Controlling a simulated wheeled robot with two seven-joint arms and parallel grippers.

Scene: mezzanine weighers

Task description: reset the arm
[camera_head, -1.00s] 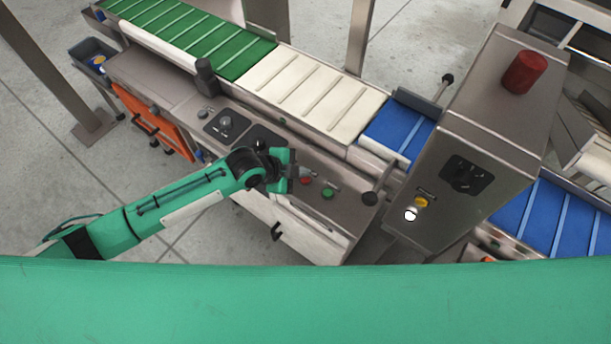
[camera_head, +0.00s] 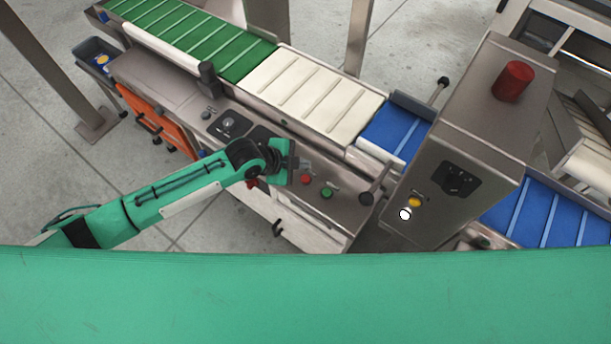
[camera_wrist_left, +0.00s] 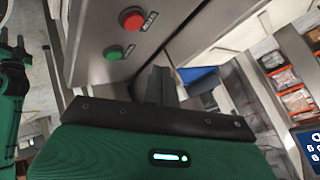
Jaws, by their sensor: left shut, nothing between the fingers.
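My left arm comes in from the left in the head view. Its gripper (camera_head: 293,162) is over the near edge of the grey control panel (camera_head: 345,206), left of a red button (camera_head: 306,180) and a green button (camera_head: 327,193). The gripper is shut and empty. In the left wrist view the shut fingers (camera_wrist_left: 162,84) point toward the machine's side, with the red button (camera_wrist_left: 132,19) and green button (camera_wrist_left: 113,52) above and to the left. My right gripper is not in view.
Behind the panel run green (camera_head: 190,38), white (camera_head: 312,95) and blue (camera_head: 396,133) belts. A steel cabinet (camera_head: 470,130) with a red lamp (camera_head: 513,81) stands at the right. Orange panels (camera_head: 158,120) and a grey bin (camera_head: 96,62) are at the left. Floor shows around my arm.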

